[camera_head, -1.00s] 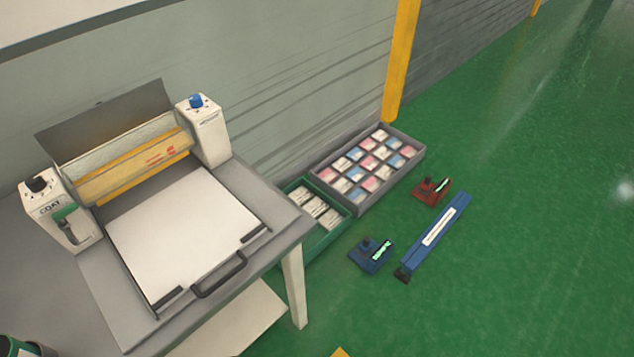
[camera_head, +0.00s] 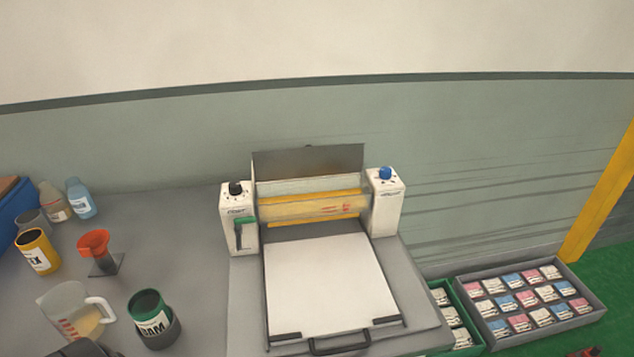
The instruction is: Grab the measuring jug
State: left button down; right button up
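The measuring jug (camera_head: 72,308) stands upright on the grey worktop at the lower left. It is clear, with a white handle on its right side, red markings and a pale yellowish content low inside.
A green can (camera_head: 151,316) stands right of the jug. Behind are an orange funnel (camera_head: 94,243) on a stand, a yellow can (camera_head: 38,250) and bottles (camera_head: 80,198). A coating machine (camera_head: 330,280) fills the centre. A grey tray of packets (camera_head: 595,308) is at right.

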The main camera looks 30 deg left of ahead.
aim_at(69, 306)
jog(key=u, duration=2.65)
jog(key=z, duration=0.25)
